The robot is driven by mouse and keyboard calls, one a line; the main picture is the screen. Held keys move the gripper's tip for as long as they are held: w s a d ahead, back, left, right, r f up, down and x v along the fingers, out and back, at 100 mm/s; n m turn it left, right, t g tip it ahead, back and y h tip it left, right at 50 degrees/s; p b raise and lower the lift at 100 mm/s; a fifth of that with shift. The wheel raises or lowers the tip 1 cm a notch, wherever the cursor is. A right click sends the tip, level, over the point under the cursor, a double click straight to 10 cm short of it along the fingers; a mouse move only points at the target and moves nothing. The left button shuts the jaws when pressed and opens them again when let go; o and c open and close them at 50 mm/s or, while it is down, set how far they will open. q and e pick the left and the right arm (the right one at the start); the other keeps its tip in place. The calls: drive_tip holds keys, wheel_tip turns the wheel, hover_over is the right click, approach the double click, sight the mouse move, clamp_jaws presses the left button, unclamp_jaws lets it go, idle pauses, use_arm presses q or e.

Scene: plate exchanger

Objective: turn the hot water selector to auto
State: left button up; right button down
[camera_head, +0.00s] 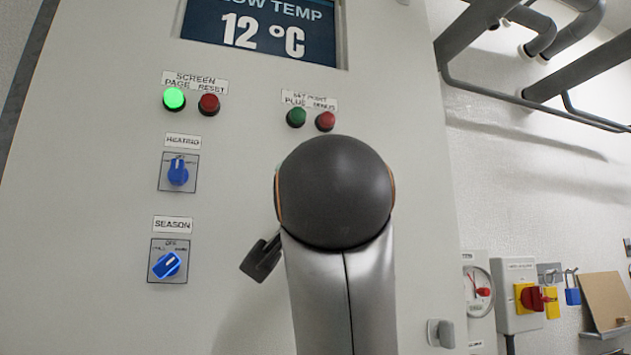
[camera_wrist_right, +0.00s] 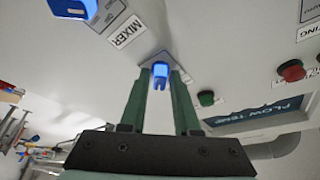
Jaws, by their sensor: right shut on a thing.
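In the right wrist view my right gripper (camera_wrist_right: 160,92) has its green fingers on both sides of a blue selector knob (camera_wrist_right: 160,70) and is shut on it. The knob sits on a small grey plate on the cabinet front. Its own label and setting cannot be read, so the hot water marking is not visible. A MIXER label (camera_wrist_right: 128,32) lies between it and another blue knob (camera_wrist_right: 72,6). In the head view my right arm hides that part of the panel. My left gripper is in neither view.
The cabinet front (camera_head: 120,110) carries a heating knob (camera_head: 178,172), a season knob (camera_head: 166,265), and a lit green button (camera_head: 174,98) beside a red one (camera_head: 209,104). The screen (camera_head: 262,30) reads 12 °C. Pipes and a red-yellow switch (camera_head: 530,298) are on the right wall.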

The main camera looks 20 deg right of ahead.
drive_tip(key=shift+m, duration=0.4)
drive_tip(key=c, duration=0.8)
unclamp_jaws()
drive_tip(key=b+v, duration=0.3)
drive_tip(key=v, duration=0.9)
drive_tip(key=shift+s+a+r+b, duration=0.1)
drive_tip(key=shift+s+b, duration=0.15)
drive_tip(key=shift+b, duration=0.05)
